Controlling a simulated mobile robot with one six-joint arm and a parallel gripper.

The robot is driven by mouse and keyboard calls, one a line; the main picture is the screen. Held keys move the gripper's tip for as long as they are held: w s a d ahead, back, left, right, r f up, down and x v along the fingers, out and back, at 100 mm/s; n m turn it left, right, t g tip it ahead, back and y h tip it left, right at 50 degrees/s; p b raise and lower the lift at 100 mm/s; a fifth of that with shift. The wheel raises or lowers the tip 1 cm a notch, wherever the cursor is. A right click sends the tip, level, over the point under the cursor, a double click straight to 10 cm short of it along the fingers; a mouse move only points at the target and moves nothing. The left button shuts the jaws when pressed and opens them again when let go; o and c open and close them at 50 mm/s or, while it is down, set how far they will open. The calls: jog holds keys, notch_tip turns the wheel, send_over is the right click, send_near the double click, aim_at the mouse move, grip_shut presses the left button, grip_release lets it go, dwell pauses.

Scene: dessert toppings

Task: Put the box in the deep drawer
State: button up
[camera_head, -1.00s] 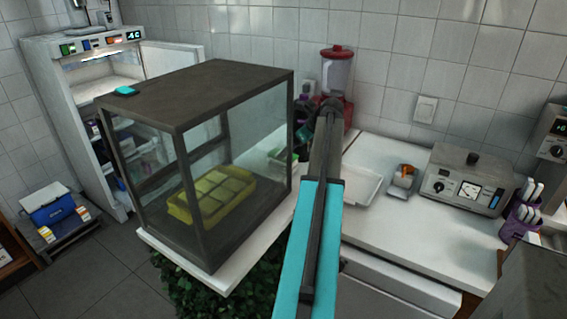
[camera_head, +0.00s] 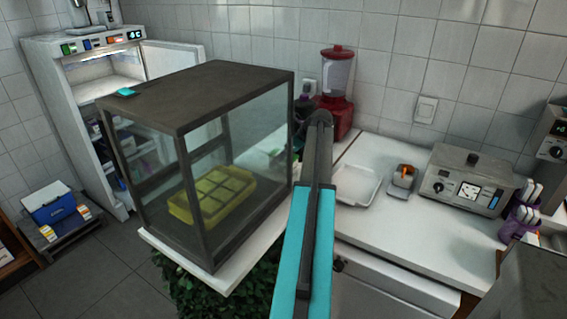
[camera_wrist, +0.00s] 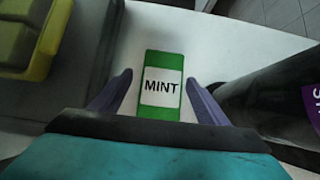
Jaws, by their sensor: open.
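A green box with a white label reading MINT (camera_wrist: 162,86) lies flat on a white surface in the wrist view. My gripper (camera_wrist: 159,78) is open, with one finger on each side of the box. The fingers look apart from it, and the box's near end is close to the gripper body. In the head view my arm hides the gripper. A white front with a dark knob (camera_head: 380,285) is below the right counter. It looks closed, and I cannot tell whether it is the deep drawer.
A glass case (camera_head: 205,95) holding a yellow tray (camera_head: 212,195) stands left of my arm. A red blender (camera_head: 337,90), a white tray (camera_head: 357,186) and a grey appliance (camera_head: 465,180) are on the right counter. A dark cylinder (camera_wrist: 270,100) stands close right of the gripper.

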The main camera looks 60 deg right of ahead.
jog(key=shift+p+x, duration=0.3)
jog(key=shift+x, duration=1.6)
jog(key=shift+d, duration=0.1)
jog(key=c, duration=1.5)
jog(key=shift+r, duration=0.1)
jog(key=shift+r+b, duration=0.7)
jog(key=shift+r, duration=4.3)
